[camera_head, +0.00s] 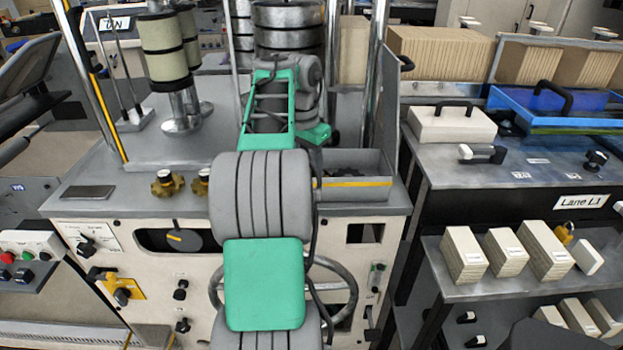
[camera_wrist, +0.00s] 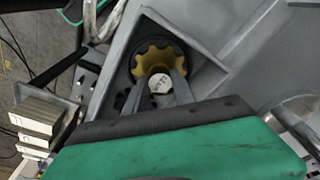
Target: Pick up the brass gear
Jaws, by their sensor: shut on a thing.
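In the wrist view a brass gear (camera_wrist: 158,50) with a scalloped rim sits at the tips of my gripper (camera_wrist: 161,78), whose two grey fingers are closed on it. A pale round face (camera_wrist: 161,84) with small markings shows between the fingers. A dark ring surrounds the gear, at the corner of a grey metal tray; whether the gear touches the tray I cannot tell. In the head view my arm hides the gripper and the held gear. Two more brass gear-shaped pieces, one left (camera_head: 167,183) and one right (camera_head: 202,182), stand on the machine top.
The grey tray (camera_head: 362,190) with a yellow stripe lies right of my arm, with dark toothed parts inside. Upright metal posts and a roll (camera_head: 164,48) stand behind. A side bench (camera_head: 540,170) holds a pale block with a black handle and a blue tray (camera_head: 560,100).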

